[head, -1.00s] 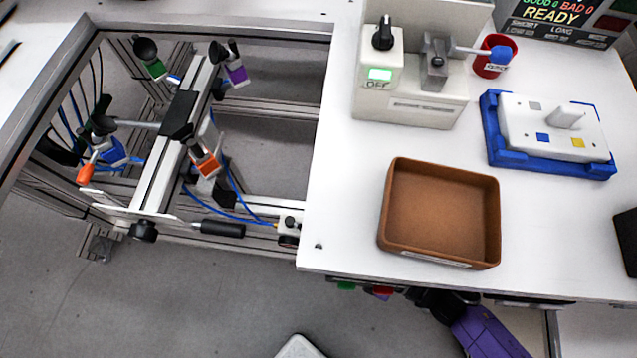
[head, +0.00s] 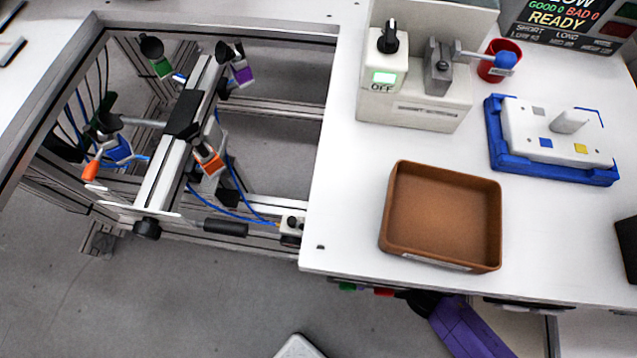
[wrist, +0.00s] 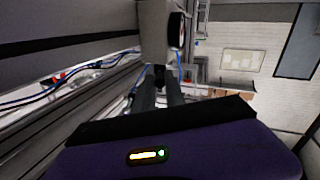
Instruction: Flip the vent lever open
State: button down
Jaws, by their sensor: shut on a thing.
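My gripper (wrist: 160,84) shows in the wrist view with its two dark fingers close together, shut on a small dark part (wrist: 159,74) below a pale block (wrist: 154,35). I cannot tell for sure whether this part is the vent lever. In the head view my purple wrist (head: 468,326) is low, beyond the front edge of the white table, and the fingertips are hidden. A lever with a blue ball end (head: 505,61) sits on a grey mount on the beige box (head: 415,109), well away from my gripper.
A brown tray (head: 441,256) stands near the table's front edge. A blue fixture (head: 550,172) holds a white plate (head: 556,128). A red cup (head: 490,73) stands behind the lever. Green and red parts (head: 383,292) show under the front edge. An open metal frame (head: 312,160) lies left.

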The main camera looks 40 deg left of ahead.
jog(key=n+g+b, duration=0.1)
jog(key=b, duration=0.1)
jog(key=w+n+g+h+b, duration=0.1)
jog(key=g+b, duration=0.1)
jog(key=shift+a, duration=0.15)
dwell(0.4)
jog(key=c, duration=1.4)
grip_release()
jog(key=shift+b+v, duration=0.4)
jog(key=shift+v, duration=3.55)
